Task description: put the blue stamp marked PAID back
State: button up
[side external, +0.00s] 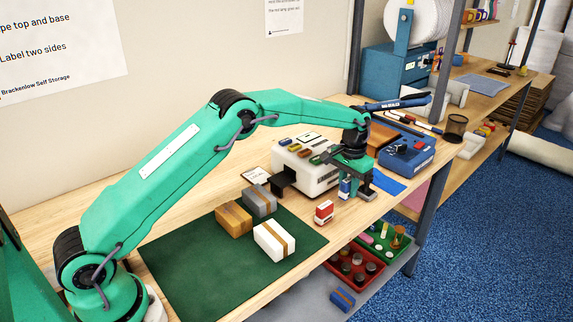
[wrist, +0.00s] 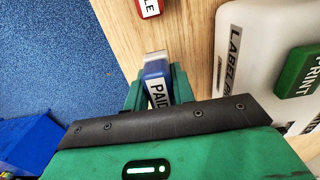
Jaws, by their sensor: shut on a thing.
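The blue stamp marked PAID (wrist: 156,84) is between the two green fingers of my gripper (wrist: 155,92) in the wrist view, with its white label facing the camera. In the side view my gripper (side external: 355,188) points down near the table's front edge and is shut on the same small blue stamp (side external: 345,187). I cannot tell whether the stamp's base touches the table. A red stamp (side external: 324,212) with a white label stands apart on the table, to the left of my gripper; its end shows at the top of the wrist view (wrist: 149,7).
A white label printer (side external: 319,181) stands behind the red stamp. A green mat (side external: 184,264) with several taped cartons (side external: 274,240) lies to the left. Red and green trays (side external: 384,238) sit on the shelf below.

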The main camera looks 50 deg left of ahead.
aim_at(348, 178)
jog(key=shift+w+a+f, duration=0.2)
jog(key=shift+a, duration=0.1)
jog(key=shift+f, duration=0.1)
jog(key=shift+f, duration=1.9)
jog(key=shift+f, duration=0.1)
jog(key=o, duration=0.8)
notch_tip(348, 178, up, 12)
jog(key=shift+f, duration=0.25)
jog(key=shift+r, duration=0.35)
